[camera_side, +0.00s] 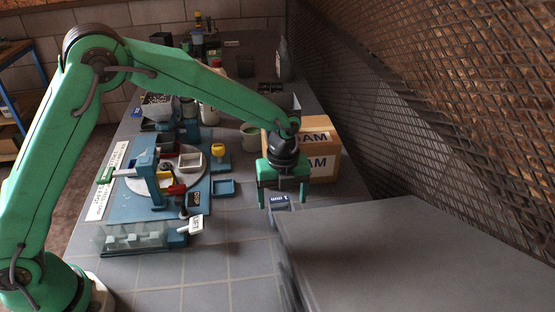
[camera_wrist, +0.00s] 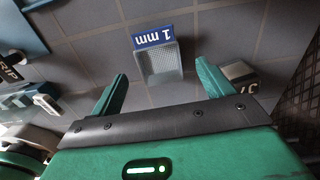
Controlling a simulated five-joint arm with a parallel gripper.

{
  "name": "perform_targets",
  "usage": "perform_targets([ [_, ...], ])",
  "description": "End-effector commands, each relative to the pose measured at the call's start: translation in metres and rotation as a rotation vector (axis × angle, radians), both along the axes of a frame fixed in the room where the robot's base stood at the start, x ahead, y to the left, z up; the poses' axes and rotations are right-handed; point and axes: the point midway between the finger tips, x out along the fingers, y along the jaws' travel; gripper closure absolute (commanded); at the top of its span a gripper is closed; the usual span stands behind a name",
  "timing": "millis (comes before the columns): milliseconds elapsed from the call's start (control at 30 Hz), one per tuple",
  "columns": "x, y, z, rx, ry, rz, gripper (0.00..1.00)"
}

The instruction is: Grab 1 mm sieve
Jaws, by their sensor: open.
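The 1 mm sieve (camera_wrist: 160,65) is a small grey mesh tray with a blue label reading "1 mm". In the wrist view it lies on the tiled table, ahead of and roughly between my fingertips. In the side view the sieve (camera_side: 279,202) shows its blue label between and just below my fingers. My green gripper (camera_side: 284,204) is open and points down over it. In the wrist view the two fingers of my gripper (camera_wrist: 158,70) are spread wide, with nothing held between them.
A large grey slab (camera_side: 420,250) lies close to the right of the sieve. A cardboard box (camera_side: 318,165) stands behind my gripper. A blue station with a round turntable (camera_side: 150,180) is at left. A mesh wall (camera_side: 450,110) runs along the right. Tiled table front (camera_side: 230,260) is clear.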

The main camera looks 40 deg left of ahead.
Motion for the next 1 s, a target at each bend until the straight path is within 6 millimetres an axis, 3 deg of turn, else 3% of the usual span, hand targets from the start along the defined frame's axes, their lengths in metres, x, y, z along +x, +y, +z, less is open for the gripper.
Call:
perform_targets([
  [433, 0.000, 0.001, -0.045, 0.001, 0.003, 0.000, 0.20],
  [1000, 0.000, 0.001, -0.049, 0.000, 0.000, 0.000, 0.20],
])
